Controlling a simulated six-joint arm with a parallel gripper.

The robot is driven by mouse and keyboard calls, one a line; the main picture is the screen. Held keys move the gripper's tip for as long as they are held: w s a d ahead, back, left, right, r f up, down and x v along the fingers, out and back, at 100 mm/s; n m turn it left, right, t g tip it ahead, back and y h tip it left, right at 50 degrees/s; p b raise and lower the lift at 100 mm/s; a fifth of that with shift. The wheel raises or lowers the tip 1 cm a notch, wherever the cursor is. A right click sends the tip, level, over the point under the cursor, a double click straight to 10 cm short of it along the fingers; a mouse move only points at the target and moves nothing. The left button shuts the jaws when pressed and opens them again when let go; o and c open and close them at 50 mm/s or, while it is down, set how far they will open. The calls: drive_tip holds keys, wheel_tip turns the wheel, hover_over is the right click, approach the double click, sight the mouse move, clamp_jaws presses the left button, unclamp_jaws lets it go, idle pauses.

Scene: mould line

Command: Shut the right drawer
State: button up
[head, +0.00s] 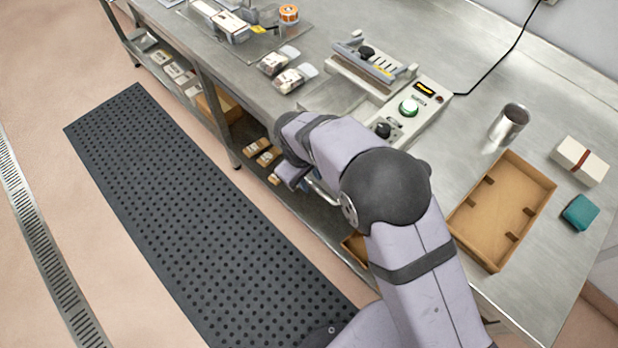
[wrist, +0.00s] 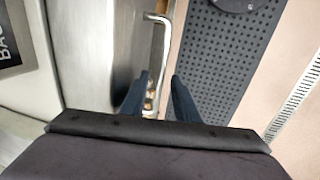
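A steel drawer handle (wrist: 159,62) runs up the middle of the wrist view, beside a plain steel panel (wrist: 100,50). Part of the handle also shows below my arm in the head view (head: 325,191). My gripper (wrist: 160,82) has its two dark fingers apart, with the handle's near end showing between them. I cannot tell whether the fingers reach around the handle or stay short of it. In the head view my arm hides most of the drawer front, so how far the drawer stands out is not clear. The fingertips are hidden there.
The steel bench (head: 555,100) carries a sealing machine (head: 415,105), a steel cup (head: 508,124), a wooden tray (head: 503,210), a white box (head: 579,161) and a teal block (head: 580,212). Small packs (head: 268,157) lie on the lower shelf. A black perforated mat (head: 190,200) covers open floor.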

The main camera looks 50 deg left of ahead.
drive_tip(key=shift+s, duration=0.4)
drive_tip(key=s+d+r+n, duration=0.2)
drive_tip(key=r+n, duration=0.2)
drive_tip(key=n, duration=0.5)
drive_tip(key=s+d+r+n, duration=0.1)
drive_tip(key=r+n, duration=0.4)
drive_tip(key=n, duration=0.4)
drive_tip(key=shift+s+d+t, duration=0.3)
drive_tip(key=shift+s+d, duration=0.05)
drive_tip(key=shift+s, duration=0.05)
